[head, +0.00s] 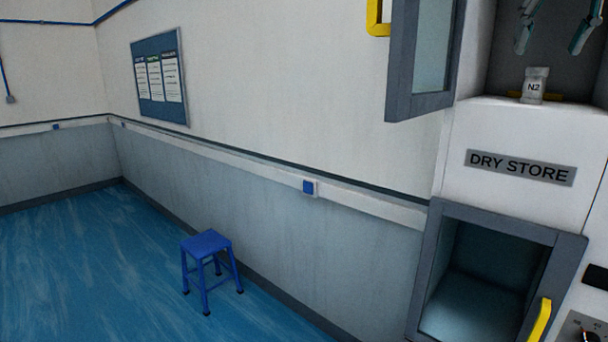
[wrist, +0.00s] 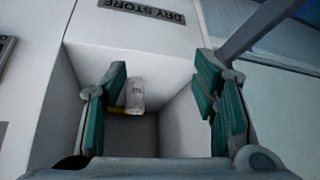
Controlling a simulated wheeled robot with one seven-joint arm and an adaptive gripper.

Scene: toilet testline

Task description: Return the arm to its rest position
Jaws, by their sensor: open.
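My gripper (head: 554,32) shows at the top right of the head view, inside the upper compartment of the dry store cabinet (head: 460,150). Its two fingers are apart with nothing between their tips. A small white container marked N2 (head: 535,86) stands upright in the compartment, below my gripper and apart from it. In the wrist view my open gripper (wrist: 160,100) has teal pads, and the white container (wrist: 135,95) shows beyond them, closer to the left finger.
The upper cabinet door (head: 425,60) with a yellow handle (head: 377,18) stands open on the left. The lower compartment (head: 485,290) shows below the DRY STORE label (head: 520,167). A blue stool (head: 207,245) stands on the blue floor (head: 80,260), which is otherwise clear.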

